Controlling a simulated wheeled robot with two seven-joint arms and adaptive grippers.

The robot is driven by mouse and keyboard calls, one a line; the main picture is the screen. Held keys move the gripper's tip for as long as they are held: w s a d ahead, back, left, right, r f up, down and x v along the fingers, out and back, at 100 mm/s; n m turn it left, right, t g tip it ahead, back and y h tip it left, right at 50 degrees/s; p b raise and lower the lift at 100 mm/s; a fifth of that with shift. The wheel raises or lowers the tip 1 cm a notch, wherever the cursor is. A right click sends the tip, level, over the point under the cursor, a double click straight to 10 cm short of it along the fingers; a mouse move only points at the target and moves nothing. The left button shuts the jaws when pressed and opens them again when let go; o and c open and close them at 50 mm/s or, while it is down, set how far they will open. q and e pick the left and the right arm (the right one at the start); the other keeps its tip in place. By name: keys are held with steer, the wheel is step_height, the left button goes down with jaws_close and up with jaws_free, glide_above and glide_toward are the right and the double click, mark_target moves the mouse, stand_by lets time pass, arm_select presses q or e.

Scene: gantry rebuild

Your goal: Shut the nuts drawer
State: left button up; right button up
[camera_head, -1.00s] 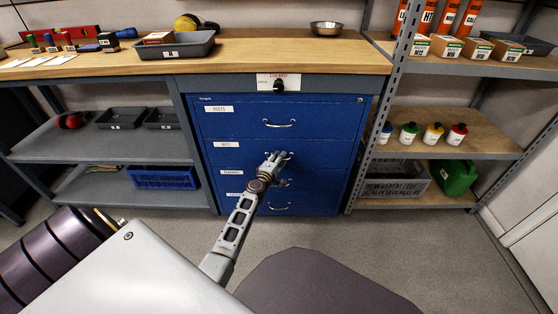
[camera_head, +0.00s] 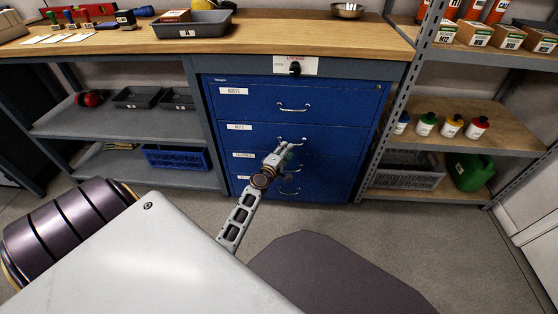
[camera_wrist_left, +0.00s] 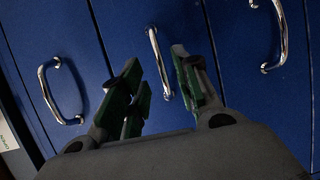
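The blue cabinet's nuts drawer (camera_head: 340,138) is second from the top, under the bolts drawer (camera_head: 340,95). Its front looks flush or nearly flush with the others; a small gap cannot be ruled out. My left gripper (camera_head: 285,153) is just in front of its lower middle, by the nuts handle (camera_head: 291,140). In the left wrist view my left gripper (camera_wrist_left: 163,88) is open with green-padded fingers. The middle handle (camera_wrist_left: 153,55) appears between the fingers, with nothing gripped; whether they touch it is unclear. My right gripper is not in view.
The lock plate (camera_head: 309,66) with a black knob is above the drawers. A workbench top (camera_head: 330,40) overhangs the cabinet. Shelves with bottles (camera_head: 451,126) stand at the right, and shelves with trays (camera_head: 137,98) at the left. The floor before the cabinet is clear.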

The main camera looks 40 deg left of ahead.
arm_select(q)
steer(key=s+d, duration=0.1)
steer(key=s, duration=0.5)
steer(key=shift+r, duration=0.3)
stand_by(0.6)
